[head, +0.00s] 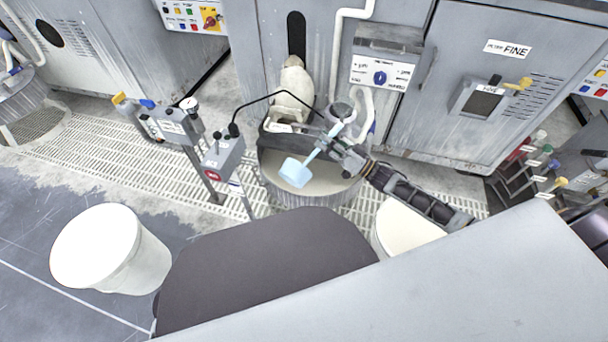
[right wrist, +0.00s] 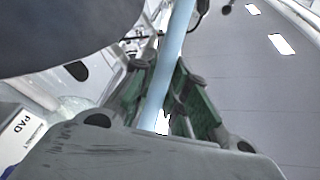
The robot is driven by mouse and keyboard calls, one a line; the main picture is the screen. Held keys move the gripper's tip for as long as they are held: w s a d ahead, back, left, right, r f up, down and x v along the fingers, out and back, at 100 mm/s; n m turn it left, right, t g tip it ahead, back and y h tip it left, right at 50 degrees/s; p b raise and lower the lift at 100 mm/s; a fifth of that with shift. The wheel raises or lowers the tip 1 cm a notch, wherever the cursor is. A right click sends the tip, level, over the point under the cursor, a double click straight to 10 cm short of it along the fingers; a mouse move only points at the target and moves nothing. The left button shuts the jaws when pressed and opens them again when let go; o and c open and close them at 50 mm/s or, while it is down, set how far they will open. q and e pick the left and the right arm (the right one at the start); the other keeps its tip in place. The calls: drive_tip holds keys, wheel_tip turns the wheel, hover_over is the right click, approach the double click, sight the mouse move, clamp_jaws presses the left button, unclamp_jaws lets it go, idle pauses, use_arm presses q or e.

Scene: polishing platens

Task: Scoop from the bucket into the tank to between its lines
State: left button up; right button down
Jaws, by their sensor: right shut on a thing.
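A light blue scoop (head: 296,172) is in the head view, its square head over a round ribbed metal vessel (head: 283,190) with a grey interior, which may be the tank. My right gripper (head: 338,146) is shut on the scoop's handle. In the right wrist view the handle (right wrist: 171,62) runs between the green-padded fingers of the gripper (right wrist: 165,95). A white bucket (head: 405,232) stands right of the vessel, partly hidden by my right arm and a grey surface. Another white bucket (head: 110,250) stands at the left. The vessel's lines and the scoop's contents cannot be made out. My left gripper is not in view.
Grey cabinets, one with a FINE label (head: 508,49), stand behind the vessel. A control post (head: 222,158) with a thin black arm stands close to its left. White floor grating (head: 90,140) surrounds it. A rack with coloured handles (head: 535,165) is at the right.

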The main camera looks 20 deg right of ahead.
sight(315, 152)
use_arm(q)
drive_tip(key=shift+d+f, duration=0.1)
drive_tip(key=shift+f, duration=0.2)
use_arm(e)
drive_tip(key=shift+w+d+f+m+t+h, duration=0.1)
drive_tip(key=shift+w+d+m+t+h, duration=0.2)
drive_tip(key=shift+w+d+m, duration=0.45)
drive_tip(key=shift+s, duration=0.15)
drive_tip(key=s+a+n+p, duration=0.1)
drive_tip(key=a+n, duration=0.1)
drive_tip(key=s+a+r+n+g+y+p, duration=0.1)
drive_tip(key=s+a, duration=0.1)
drive_tip(key=s+a+n+p, duration=0.1)
drive_tip(key=s+a+n, duration=0.1)
drive_tip(key=shift+a+r+n+g+p, duration=0.2)
drive_tip(key=shift+a+n+g+p, duration=0.1)
drive_tip(key=shift+a+n+g, duration=0.1)
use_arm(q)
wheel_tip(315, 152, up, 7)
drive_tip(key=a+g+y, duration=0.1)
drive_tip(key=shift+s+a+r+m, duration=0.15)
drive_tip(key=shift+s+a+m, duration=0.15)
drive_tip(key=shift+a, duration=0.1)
use_arm(e)
drive_tip(key=shift+d+f, duration=0.1)
